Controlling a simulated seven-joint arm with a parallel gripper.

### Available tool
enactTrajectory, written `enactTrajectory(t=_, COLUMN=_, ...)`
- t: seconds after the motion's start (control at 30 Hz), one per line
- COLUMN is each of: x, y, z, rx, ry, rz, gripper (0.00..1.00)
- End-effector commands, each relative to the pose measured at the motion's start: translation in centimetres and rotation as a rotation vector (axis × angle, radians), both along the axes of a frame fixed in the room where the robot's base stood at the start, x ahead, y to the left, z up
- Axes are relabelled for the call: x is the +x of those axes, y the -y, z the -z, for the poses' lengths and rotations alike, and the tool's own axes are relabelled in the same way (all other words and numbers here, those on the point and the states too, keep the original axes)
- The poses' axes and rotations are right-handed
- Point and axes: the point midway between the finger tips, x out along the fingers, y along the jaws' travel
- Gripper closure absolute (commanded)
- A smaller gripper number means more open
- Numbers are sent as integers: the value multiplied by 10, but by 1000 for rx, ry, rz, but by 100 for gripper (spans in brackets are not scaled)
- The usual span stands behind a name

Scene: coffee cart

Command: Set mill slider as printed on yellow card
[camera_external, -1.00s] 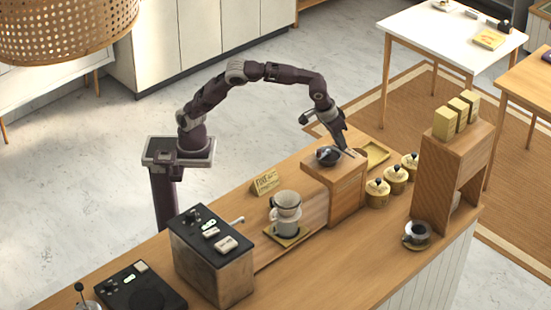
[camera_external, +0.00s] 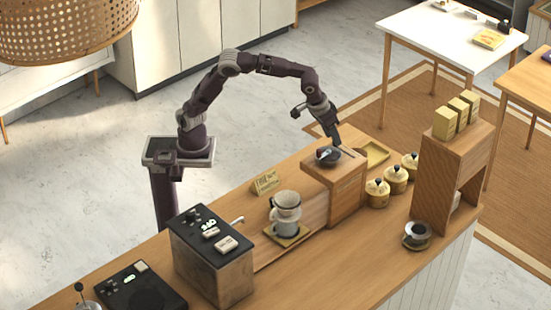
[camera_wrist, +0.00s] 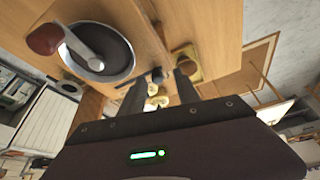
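The wooden mill (camera_external: 333,200) stands on the counter, with a dark round bowl (camera_external: 327,157) on top. In the wrist view, the bowl (camera_wrist: 108,48) has a crank with a red-brown knob (camera_wrist: 45,39). A small dark peg (camera_wrist: 157,75), likely the slider knob, shows at the mill's top edge. My gripper (camera_external: 338,146) is just above the mill top, beside the bowl. In the wrist view, my gripper (camera_wrist: 161,78) has its fingers apart, with the peg appearing between them; contact cannot be told. The yellow card (camera_external: 265,183) stands left of the mill; its print is too small to read surely.
A dripper on a carafe (camera_external: 286,212) stands left of the mill. Several yellow canisters (camera_external: 377,193) and a yellow tray (camera_external: 375,153) are to its right. A wooden shelf (camera_external: 450,170) rises farther right.

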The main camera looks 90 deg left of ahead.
Motion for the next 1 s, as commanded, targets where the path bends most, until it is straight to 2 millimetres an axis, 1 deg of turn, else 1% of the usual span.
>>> enactTrajectory(t=0.1, x=-8, y=5, z=-25, rx=-1, ry=4, rz=2, gripper=61)
enactTrajectory(t=0.2, x=-15, y=8, z=-42, rx=0, ry=4, rz=1, gripper=61)
enactTrajectory(t=0.3, x=-19, y=11, z=-53, rx=0, ry=1, rz=1, gripper=61)
enactTrajectory(t=0.4, x=-21, y=11, z=-57, rx=2, ry=0, rz=-1, gripper=61)
enactTrajectory(t=0.73, x=-21, y=11, z=-57, rx=2, ry=-1, rz=-1, gripper=61)
enactTrajectory(t=0.8, x=-25, y=5, z=-59, rx=-13, ry=-6, rz=0, gripper=61)
enactTrajectory(t=0.87, x=-38, y=-9, z=-65, rx=-55, ry=-19, rz=9, gripper=61)
enactTrajectory(t=0.9, x=-55, y=-23, z=-70, rx=-97, ry=-31, rz=25, gripper=61)
enactTrajectory(t=0.97, x=-91, y=-42, z=-79, rx=-164, ry=-37, rz=76, gripper=61)
enactTrajectory(t=1.0, x=-120, y=-52, z=-84, rx=-198, ry=-31, rz=125, gripper=61)
